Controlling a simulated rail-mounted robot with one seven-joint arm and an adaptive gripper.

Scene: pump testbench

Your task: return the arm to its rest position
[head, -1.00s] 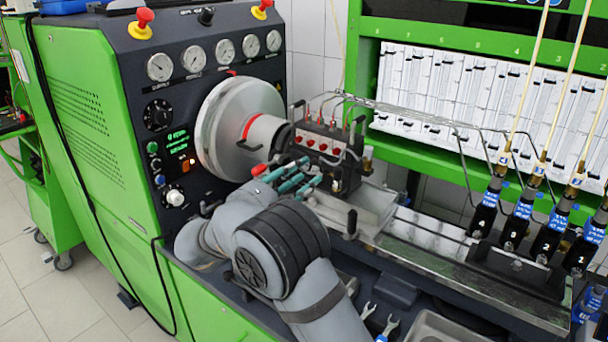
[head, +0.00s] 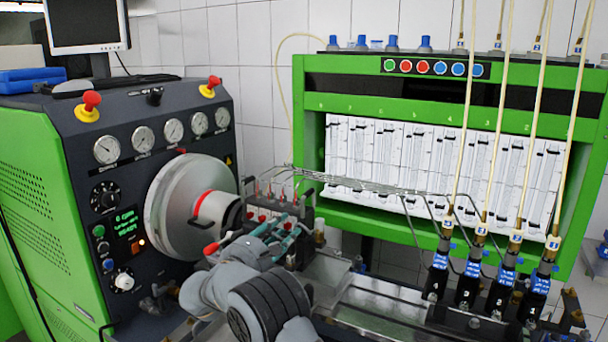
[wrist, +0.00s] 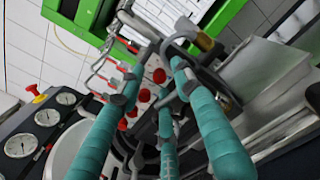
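My gripper (head: 278,232) has teal fingers and sits low in front of the dark injection pump (head: 262,208) with red caps, beside the large silver flywheel (head: 172,210). My grey arm runs down to the bottom edge of the head view. In the wrist view my gripper (wrist: 158,82) shows three teal fingers with their tips spread apart. The pump (wrist: 140,95) with its red caps lies just beyond and between them. I see nothing clearly gripped. Whether a finger touches the pump is unclear.
The control panel with gauges (head: 144,139) stands left. Thin metal pipes (head: 370,185) run right from the pump to several black injectors (head: 470,282). The green frame with measuring tubes (head: 430,165) stands behind. A bare metal rail (head: 385,300) extends right of the pump.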

